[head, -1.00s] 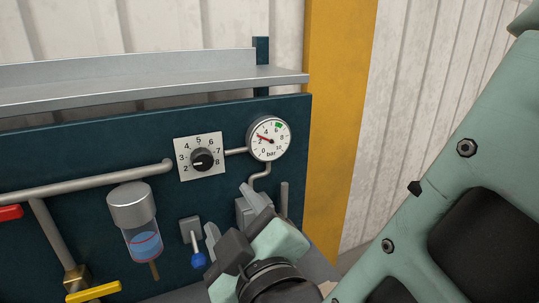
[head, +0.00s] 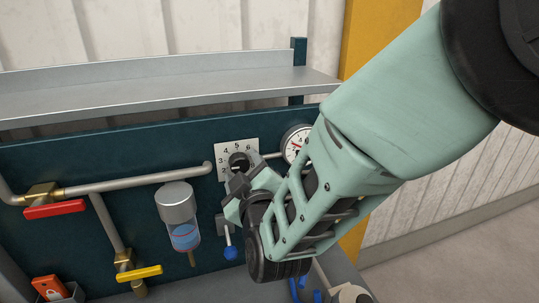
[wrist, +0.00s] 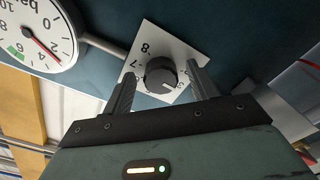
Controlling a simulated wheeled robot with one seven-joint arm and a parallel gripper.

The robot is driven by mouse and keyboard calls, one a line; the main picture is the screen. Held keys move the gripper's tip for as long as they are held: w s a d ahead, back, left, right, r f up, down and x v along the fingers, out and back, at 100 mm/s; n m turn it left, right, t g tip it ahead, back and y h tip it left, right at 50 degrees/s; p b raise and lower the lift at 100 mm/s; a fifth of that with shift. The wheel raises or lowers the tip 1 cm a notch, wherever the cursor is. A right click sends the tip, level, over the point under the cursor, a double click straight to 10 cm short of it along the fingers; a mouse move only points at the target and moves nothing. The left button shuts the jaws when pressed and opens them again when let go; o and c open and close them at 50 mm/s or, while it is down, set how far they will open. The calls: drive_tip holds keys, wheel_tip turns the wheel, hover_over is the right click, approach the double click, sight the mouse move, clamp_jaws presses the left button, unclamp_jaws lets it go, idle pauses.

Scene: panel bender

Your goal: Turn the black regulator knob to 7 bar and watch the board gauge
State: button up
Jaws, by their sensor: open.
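The black regulator knob (head: 239,161) sits on a white square number plate (head: 223,148) on the dark panel. In the wrist view the knob (wrist: 160,76) lies between the two fingers of my open gripper (wrist: 162,72), one on each side, with gaps visible. Whether the fingertips reach its depth is unclear. The knob's pale mark points to the lower right there; its number is hidden. My gripper (head: 237,180) covers the plate's lower part in the head view.
A clear filter bowl (head: 182,222) and a blue-tipped lever (head: 230,253) are below the knob. Red (head: 54,209) and yellow (head: 139,273) valve handles are on pipes at left. A grey shelf (head: 160,93) runs above the panel.

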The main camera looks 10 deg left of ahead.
drive_tip(key=shift+c, duration=0.3)
drive_tip(key=c, duration=0.9)
drive_tip(key=shift+c, duration=0.2)
drive_tip(key=shift+f+b, duration=0.1)
drive_tip(key=shift+b, duration=0.35)
